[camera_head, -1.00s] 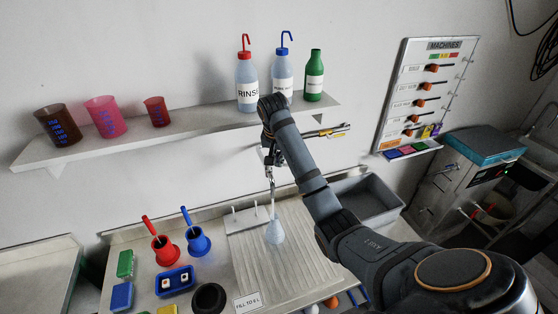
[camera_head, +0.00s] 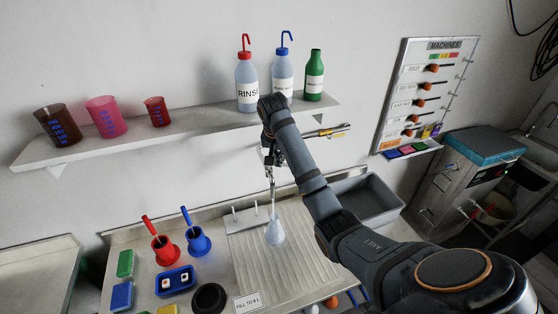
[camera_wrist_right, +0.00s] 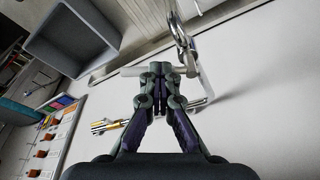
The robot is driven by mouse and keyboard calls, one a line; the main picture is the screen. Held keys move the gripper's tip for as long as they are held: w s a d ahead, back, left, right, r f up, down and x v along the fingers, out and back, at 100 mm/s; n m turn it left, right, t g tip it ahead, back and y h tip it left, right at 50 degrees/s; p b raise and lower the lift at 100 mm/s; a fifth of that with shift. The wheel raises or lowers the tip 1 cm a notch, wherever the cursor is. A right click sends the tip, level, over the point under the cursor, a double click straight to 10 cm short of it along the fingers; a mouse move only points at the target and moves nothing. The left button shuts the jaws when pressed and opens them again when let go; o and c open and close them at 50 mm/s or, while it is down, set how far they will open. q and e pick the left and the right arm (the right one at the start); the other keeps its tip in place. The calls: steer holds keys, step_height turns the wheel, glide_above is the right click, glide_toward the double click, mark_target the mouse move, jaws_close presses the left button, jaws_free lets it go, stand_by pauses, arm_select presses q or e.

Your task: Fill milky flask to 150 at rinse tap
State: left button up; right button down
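The milky flask (camera_head: 275,233) is a small pale blue-white flask with a narrow neck. It stands upright on the ribbed drainboard, under the tap spout (camera_head: 271,182). Its level marks are too small to read. My right gripper (camera_head: 271,152) is up at the tap, above the flask, partly hidden by my arm. In the right wrist view, my right gripper's fingertips (camera_wrist_right: 162,74) are close together at the pale tap lever (camera_wrist_right: 134,71), beside the shiny curved spout (camera_wrist_right: 182,38). They look shut on the lever. My left gripper is out of view.
A shelf (camera_head: 190,124) above holds cups, a RINSE bottle (camera_head: 247,84), a second wash bottle and a green bottle. A grey basin (camera_head: 369,198) lies right of the ribbed drainboard (camera_head: 305,262). Red and blue holders (camera_head: 198,240) stand left, near a FILL TO sign (camera_head: 247,302).

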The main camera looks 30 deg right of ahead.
steer(key=shift+s+f, duration=0.1)
steer(key=shift+f, duration=0.25)
steer(key=shift+w+d+n, duration=0.2)
steer(key=shift+d+n, duration=0.05)
steer(key=shift+n, duration=0.75)
stand_by(2.2)
steer(key=shift+w+d+n+y, duration=0.2)
steer(key=shift+d+n+y, duration=0.15)
steer(key=shift+n, duration=0.65)
steer(key=shift+w+d+n+t+y, duration=0.1)
steer(key=shift+w+n+t+y, duration=0.15)
steer(key=shift+n, duration=0.55)
steer(key=c, duration=1.4)
jaws_free()
steer(key=shift+c, duration=0.2)
steer(key=shift+w, duration=0.2)
steer(key=shift+r, duration=0.15)
